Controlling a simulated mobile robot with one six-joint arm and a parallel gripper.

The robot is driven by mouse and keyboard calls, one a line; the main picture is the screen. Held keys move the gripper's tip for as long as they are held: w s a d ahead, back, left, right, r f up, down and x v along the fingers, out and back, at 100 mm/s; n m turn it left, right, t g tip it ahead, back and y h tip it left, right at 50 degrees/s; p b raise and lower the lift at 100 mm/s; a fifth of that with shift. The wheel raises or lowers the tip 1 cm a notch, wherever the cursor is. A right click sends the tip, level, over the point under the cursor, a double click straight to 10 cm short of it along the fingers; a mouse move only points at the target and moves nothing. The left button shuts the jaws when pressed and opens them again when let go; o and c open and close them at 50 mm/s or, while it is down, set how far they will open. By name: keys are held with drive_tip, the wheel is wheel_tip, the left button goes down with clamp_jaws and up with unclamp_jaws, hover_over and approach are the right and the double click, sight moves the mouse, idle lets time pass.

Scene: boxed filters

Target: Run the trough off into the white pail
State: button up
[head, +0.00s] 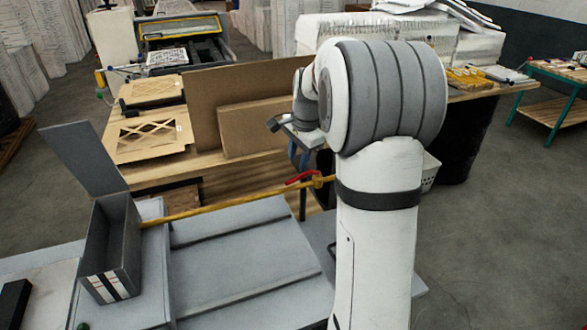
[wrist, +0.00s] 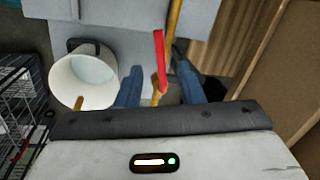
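A yellow pipe (head: 235,205) runs from the grey open-topped box (head: 112,240) at the left to a yellow valve (head: 318,182) with a red lever (head: 300,177). I cannot tell for certain that this box is the trough. My gripper (head: 303,160) is above the valve, fingers pointing down. In the wrist view its two blue fingers (wrist: 159,82) are apart, with the red lever (wrist: 159,50) and valve between them, and no clear contact. The lever lies roughly along the pipe. The white pail (wrist: 62,85) stands left of the fingers; its interior is pale, with no level readable.
A black wire rack (wrist: 20,85) stands beside the pail. Brown boards (head: 250,130) lean on a wooden table behind the valve. A grey panel (head: 85,155) rises behind the box. My arm hides much of the area at right of the valve.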

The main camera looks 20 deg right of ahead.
sight(295, 180)
drive_tip(key=f, duration=0.4)
drive_tip(key=w+f+p, duration=0.1)
drive_tip(key=f, duration=0.1)
drive_tip(key=shift+w+a+f, duration=0.1)
drive_tip(key=shift+a+f, duration=0.15)
drive_tip(key=shift+f, duration=0.1)
drive_tip(key=shift+c, duration=0.5)
clamp_jaws()
